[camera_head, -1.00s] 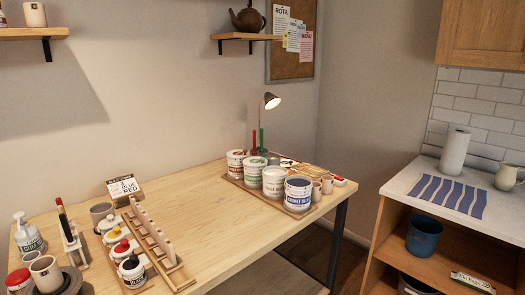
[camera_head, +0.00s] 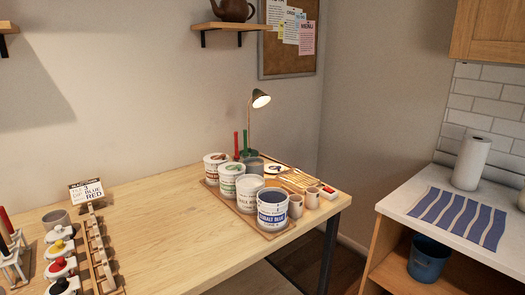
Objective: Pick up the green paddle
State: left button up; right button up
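A thin green upright thing (camera_head: 245,141), which looks like the green paddle's handle, stands at the back of the wooden table (camera_head: 150,250). A similar red one (camera_head: 236,144) stands just left of it. The lower part of the green one is hidden behind the glaze tubs, so I cannot tell what holds it. Neither of my grippers is in view.
Several glaze tubs, including a cobalt blue one (camera_head: 272,209), stand on a wooden tray in front of the green thing. A lit lamp (camera_head: 260,99) stands close behind. Jars and a rack (camera_head: 100,260) fill the left; mid-table is clear.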

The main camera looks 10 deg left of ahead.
aim_at(245, 155)
jog(key=i+l, duration=0.35)
jog(key=l, duration=0.15)
jog(key=i+l+z, duration=0.1)
jog(key=i+l, duration=0.25)
jog(key=l, duration=0.15)
